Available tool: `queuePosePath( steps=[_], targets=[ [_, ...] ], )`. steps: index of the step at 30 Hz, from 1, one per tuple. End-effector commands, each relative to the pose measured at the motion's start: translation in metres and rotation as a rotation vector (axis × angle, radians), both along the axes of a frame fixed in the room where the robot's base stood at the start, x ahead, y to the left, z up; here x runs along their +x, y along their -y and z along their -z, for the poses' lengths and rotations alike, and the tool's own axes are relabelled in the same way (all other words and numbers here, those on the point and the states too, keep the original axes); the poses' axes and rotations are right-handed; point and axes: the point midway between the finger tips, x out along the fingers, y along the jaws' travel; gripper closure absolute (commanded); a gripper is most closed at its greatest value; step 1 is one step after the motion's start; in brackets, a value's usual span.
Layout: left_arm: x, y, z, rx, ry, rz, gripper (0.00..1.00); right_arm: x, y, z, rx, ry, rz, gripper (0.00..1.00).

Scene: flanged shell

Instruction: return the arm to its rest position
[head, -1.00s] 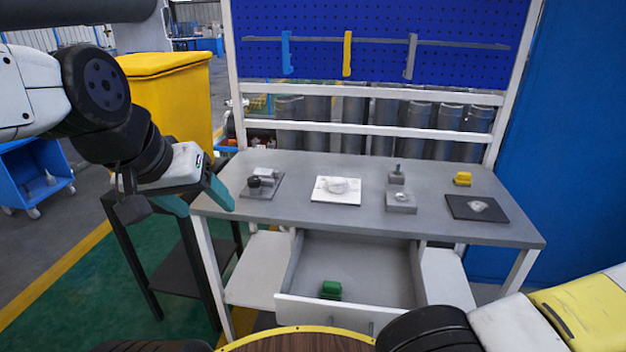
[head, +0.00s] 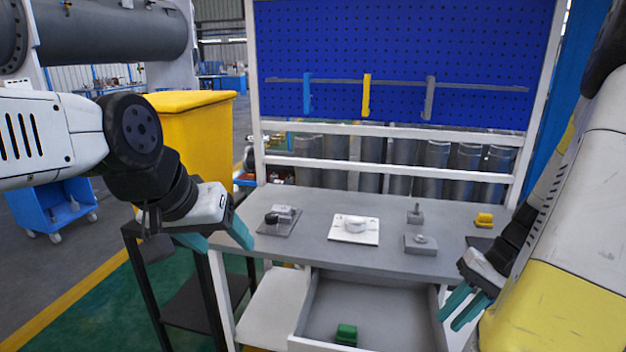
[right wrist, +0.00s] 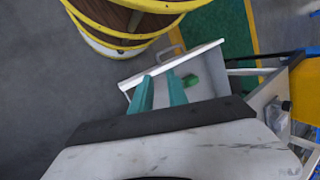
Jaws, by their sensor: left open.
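My right arm enters the head view from the right. Its gripper (head: 449,321) points down at the drawer's right side, with two teal fingers. In the right wrist view my right gripper (right wrist: 160,84) shows its fingers apart with nothing between them. My left gripper (head: 217,243) hangs at the left, by the table's left front corner, open and empty. The grey table (head: 310,250) has an open drawer (head: 385,305) under it. A green block (head: 346,335) lies in the drawer and also shows in the right wrist view (right wrist: 190,80).
On the table are a grey plate with dark and grey parts (head: 278,222), a white plate with a round white part (head: 353,238), grey fixtures (head: 420,243) and a yellow part (head: 484,220). A yellow bin (head: 195,135) stands behind left.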

Motion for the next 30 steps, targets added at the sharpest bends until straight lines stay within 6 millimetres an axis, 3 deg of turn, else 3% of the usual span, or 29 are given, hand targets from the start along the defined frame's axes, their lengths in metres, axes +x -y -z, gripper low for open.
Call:
queuePosePath(
  steps=[1,7,15,21,30],
  targets=[
    [0.000,0.000,0.000,0.000,0.000,0.000,0.36,0.007,-0.013,-0.020,-0.065,0.045,-0.045,0.80],
    [0.000,0.000,0.000,0.000,0.000,0.000,0.36,0.018,-0.059,-0.083,-0.265,0.233,-0.156,0.80],
    [0.000,0.000,0.000,0.000,0.000,0.000,0.36,0.006,-0.116,-0.156,-0.402,0.561,-0.232,0.80],
    [0.000,0.000,0.000,0.000,0.000,0.000,0.36,-0.006,-0.136,-0.182,-0.412,0.704,-0.243,0.80],
    [0.000,0.000,0.000,0.000,0.000,0.000,0.36,-0.008,-0.139,-0.186,-0.412,0.727,-0.242,0.80]
  ],
)
